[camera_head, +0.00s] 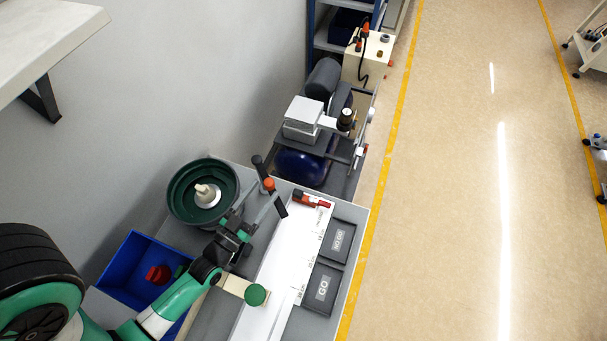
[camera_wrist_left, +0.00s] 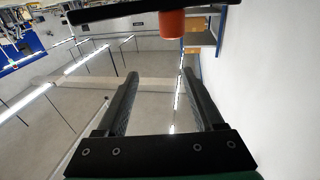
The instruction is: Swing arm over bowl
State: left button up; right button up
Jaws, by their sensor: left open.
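The green bowl (camera_head: 177,198) of the feeder has a pale cone in its middle. To its right is what looks like the swing arm (camera_head: 259,168), a dark bar with an orange knob (camera_head: 269,184). It stands beside the bowl's rim, not above the bowl. My left gripper (camera_head: 245,216) is just right of the bowl, below the knob. In the left wrist view my left gripper (camera_wrist_left: 160,75) is open, with nothing between its fingers. The orange knob (camera_wrist_left: 171,24) and the dark bar (camera_wrist_left: 130,10) show past the fingertips, apart from them. My right gripper is out of view.
A blue bin (camera_head: 128,258) with a red part stands left of my left arm. GO (camera_head: 322,288) and NO GO (camera_head: 340,240) trays and a white sheet lie on the right of the bench. A green button (camera_head: 255,294) is near the front. Machinery (camera_head: 303,120) stands behind.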

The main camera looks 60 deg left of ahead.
aim_at(269, 183)
pick_arm(q)
jog(key=s+f+g, duration=0.1)
jog(key=s+f, duration=0.2)
jog(key=f, duration=0.1)
jog(key=x, duration=1.1)
jog(key=shift+a+r+n, duration=0.15)
jog(key=shift+a+n, duration=0.15)
grip_shut()
dwell(0.7)
